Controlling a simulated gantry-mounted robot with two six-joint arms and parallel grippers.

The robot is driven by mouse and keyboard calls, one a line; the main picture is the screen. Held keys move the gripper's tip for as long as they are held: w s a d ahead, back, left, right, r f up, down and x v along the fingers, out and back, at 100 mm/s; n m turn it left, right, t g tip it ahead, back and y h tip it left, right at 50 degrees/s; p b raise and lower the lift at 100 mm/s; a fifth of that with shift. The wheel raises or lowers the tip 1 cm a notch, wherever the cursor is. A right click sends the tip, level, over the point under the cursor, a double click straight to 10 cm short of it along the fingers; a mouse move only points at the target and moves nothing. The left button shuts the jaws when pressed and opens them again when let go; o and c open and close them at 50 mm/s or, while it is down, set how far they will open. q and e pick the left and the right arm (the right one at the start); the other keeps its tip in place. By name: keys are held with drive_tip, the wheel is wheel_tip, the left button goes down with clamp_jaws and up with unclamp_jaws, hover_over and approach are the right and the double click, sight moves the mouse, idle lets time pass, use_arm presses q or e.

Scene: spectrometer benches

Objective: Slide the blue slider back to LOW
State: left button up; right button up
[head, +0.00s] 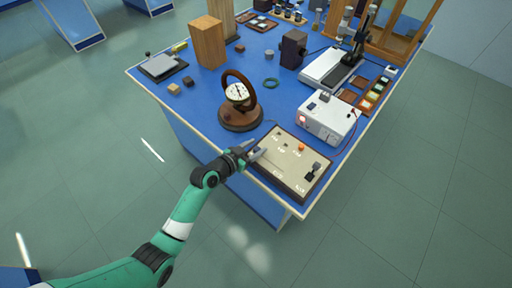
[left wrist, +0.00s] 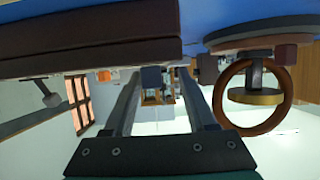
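A cream-topped control panel (head: 286,172) in a dark case lies at the near edge of the blue bench, with its dark side close in the left wrist view (left wrist: 90,45). My left gripper (head: 251,152) is at the panel's left end, low over its top. In the left wrist view my left gripper (left wrist: 160,76) has its fingers apart. A small blue-grey block (left wrist: 151,78), which looks like the slider knob, shows between the fingertips with gaps at its sides; contact is unclear. In the head view the gripper hides it. The panel's lettering is too small to read. My right gripper is not in view.
The panel also carries an orange knob (head: 301,147) and a black lever (head: 313,172). A round dial instrument with a brown ring (head: 239,96) stands just behind my left gripper. A white power unit (head: 328,117) stands behind the panel. Open floor lies in front.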

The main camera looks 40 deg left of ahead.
use_arm(q)
drive_tip(key=shift+d, duration=0.2)
drive_tip(key=p+v, duration=0.3)
drive_tip(key=v, duration=0.8)
drive_tip(key=shift+s+p, duration=0.3)
drive_tip(key=shift+p, duration=0.05)
drive_tip(key=shift+r, duration=0.1)
